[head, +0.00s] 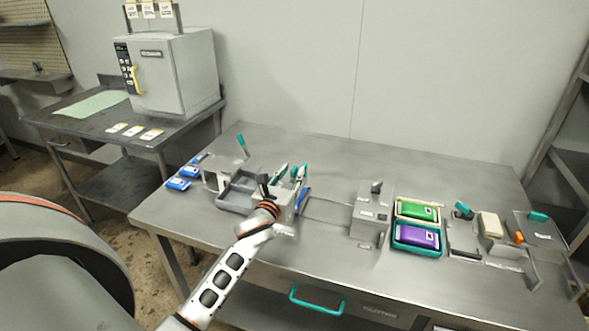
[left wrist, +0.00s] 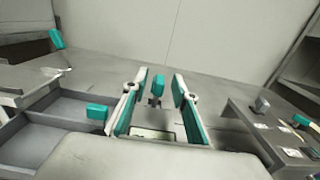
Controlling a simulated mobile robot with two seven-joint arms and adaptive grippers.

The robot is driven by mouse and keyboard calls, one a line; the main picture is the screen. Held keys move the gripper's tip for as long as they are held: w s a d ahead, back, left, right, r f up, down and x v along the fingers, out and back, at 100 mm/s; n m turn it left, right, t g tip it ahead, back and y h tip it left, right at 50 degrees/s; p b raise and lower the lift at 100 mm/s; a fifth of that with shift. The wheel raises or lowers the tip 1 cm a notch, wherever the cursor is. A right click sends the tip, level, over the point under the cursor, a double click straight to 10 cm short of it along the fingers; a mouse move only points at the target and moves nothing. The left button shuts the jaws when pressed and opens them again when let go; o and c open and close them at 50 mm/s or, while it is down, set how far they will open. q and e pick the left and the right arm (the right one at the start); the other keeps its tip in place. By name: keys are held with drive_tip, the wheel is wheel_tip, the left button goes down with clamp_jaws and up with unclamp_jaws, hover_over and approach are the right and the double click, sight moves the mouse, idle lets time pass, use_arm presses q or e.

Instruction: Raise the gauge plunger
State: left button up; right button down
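A teal knob on a short dark stem, which looks like the gauge plunger (left wrist: 157,86), stands upright in the left wrist view. It shows in the gap between the fingers of my left gripper (left wrist: 157,103). The fingers have teal pads and are spread apart, with visible space on both sides of the knob. I cannot tell how far beyond the fingertips the knob is. In the head view my left gripper (head: 290,172) is over the left part of the steel table and hides most of what is around the plunger. My right gripper is not in view.
A grey divided tray (left wrist: 62,108) is left of the gripper. A grey box with a dark knob (head: 370,213) stands to the right, beside green (head: 418,211) and purple (head: 417,236) packs. A teal-handled lever (head: 241,142) rises behind the tray. The table's back middle is clear.

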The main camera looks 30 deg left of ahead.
sight(294, 168)
use_arm(q)
drive_tip(key=shift+x, duration=1.2)
clamp_jaws()
drive_tip(key=shift+r+p, duration=0.95)
drive_tip(key=shift+p, duration=0.1)
unclamp_jaws()
drive_tip(key=shift+r, duration=0.1)
drive_tip(key=shift+s, duration=0.1)
